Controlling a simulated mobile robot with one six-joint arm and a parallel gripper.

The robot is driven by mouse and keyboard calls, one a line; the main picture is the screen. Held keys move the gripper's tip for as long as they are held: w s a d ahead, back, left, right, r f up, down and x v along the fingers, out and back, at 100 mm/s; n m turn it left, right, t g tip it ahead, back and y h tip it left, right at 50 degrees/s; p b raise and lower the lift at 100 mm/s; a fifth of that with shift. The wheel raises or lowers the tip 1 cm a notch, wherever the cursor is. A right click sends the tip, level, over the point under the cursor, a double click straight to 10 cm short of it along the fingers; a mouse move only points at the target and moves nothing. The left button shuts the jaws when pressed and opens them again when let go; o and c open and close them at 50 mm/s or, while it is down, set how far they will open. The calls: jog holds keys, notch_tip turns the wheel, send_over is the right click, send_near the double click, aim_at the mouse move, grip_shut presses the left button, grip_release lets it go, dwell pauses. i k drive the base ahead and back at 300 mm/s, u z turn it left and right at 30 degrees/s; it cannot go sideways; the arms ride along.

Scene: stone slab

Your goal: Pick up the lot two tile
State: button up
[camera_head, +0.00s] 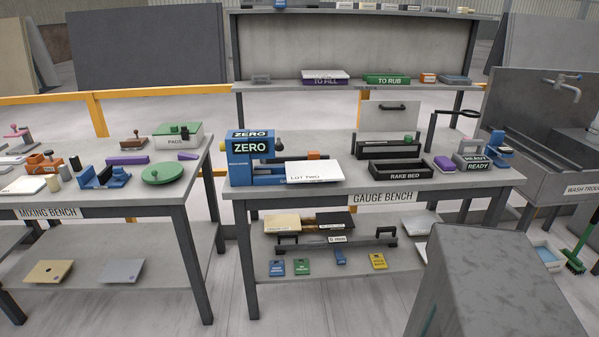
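The lot two tile (314,173) is a pale, flat, rectangular slab with "LOT TWO" lettered on its front edge. It lies near the front edge of the gauge bench (330,192), left of the middle. Its left end is up against the blue ZERO gauge (250,158); I cannot tell whether it rests on the gauge's base or on the bench top. A small orange part shows just behind the tile. My gripper is not in view.
A black rake bed tray (400,169) stands right of the tile, with a purple block (443,163) and a READY stand (472,161) further right. The mixing bench (100,205) is at left, across a gap. A shelf (350,83) spans above the gauge bench's back.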

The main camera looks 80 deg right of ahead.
aim_at(320, 170)
jog(key=u, duration=0.25)
jog(key=k, duration=0.9)
jog(key=z, duration=0.45)
jog(key=i, duration=0.5)
jog(key=u, duration=0.05)
